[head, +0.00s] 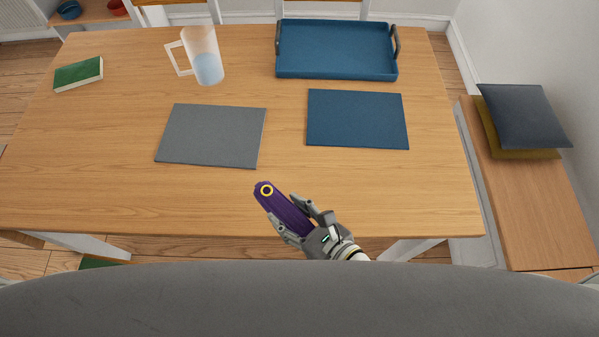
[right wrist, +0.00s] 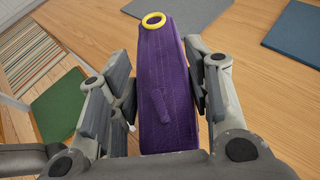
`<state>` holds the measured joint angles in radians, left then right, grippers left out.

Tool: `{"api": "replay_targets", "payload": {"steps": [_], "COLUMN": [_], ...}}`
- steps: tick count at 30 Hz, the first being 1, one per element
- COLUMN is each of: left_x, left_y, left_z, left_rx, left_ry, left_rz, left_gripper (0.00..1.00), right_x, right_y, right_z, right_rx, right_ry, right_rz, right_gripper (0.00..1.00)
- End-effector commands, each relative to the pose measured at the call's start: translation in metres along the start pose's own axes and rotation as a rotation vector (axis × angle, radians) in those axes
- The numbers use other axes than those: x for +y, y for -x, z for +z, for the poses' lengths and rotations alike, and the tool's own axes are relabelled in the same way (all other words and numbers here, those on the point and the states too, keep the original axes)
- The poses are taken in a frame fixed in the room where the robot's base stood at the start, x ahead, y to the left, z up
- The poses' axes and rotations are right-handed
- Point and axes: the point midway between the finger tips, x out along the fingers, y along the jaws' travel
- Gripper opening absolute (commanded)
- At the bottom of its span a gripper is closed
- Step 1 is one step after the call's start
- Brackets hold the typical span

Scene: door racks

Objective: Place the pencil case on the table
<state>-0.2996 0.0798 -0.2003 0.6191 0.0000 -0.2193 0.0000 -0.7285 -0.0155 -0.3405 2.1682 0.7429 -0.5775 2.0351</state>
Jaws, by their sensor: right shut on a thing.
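The purple pencil case (head: 285,212) with a yellow ring at its end is held in my right gripper (head: 300,221). In the right wrist view the pencil case (right wrist: 163,90) lies lengthwise between the two fingers of the right gripper (right wrist: 165,95), which are shut on it. The ring end points away from the gripper. The case is over the near edge of the wooden table (head: 130,200); I cannot tell whether it touches the top. My left gripper is not in view.
A grey mat (head: 212,135) and a blue mat (head: 357,119) lie on the table. Behind are a blue tray (head: 337,50), a jug (head: 204,58) and a green book (head: 79,74). A bench (head: 540,200) with cushions (head: 523,115) stands at the right. The table's front left is clear.

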Motion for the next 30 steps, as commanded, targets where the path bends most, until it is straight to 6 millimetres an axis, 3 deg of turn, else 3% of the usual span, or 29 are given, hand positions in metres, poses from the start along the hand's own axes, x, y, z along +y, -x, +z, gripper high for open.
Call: {"api": "replay_targets", "payload": {"steps": [8,12,23,30], "left_x": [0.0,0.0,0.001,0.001], "left_y": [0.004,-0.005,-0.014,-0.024], "left_z": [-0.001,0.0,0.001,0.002], "left_rx": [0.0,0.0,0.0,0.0], "left_ry": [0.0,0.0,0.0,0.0], "left_rz": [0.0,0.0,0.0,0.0], "left_gripper": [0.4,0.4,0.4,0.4], "right_x": [-0.06,-0.08,-0.103,-0.103], "right_y": [-0.038,-0.058,-0.081,-0.092], "right_z": [-0.014,-0.039,-0.063,-0.091], "right_rx": [-0.001,0.002,0.0,0.002], "right_ry": [0.005,0.004,0.002,0.0], "right_rz": [-0.001,0.002,0.0,0.001], "right_gripper": [0.2,0.2,0.2,0.2]}}
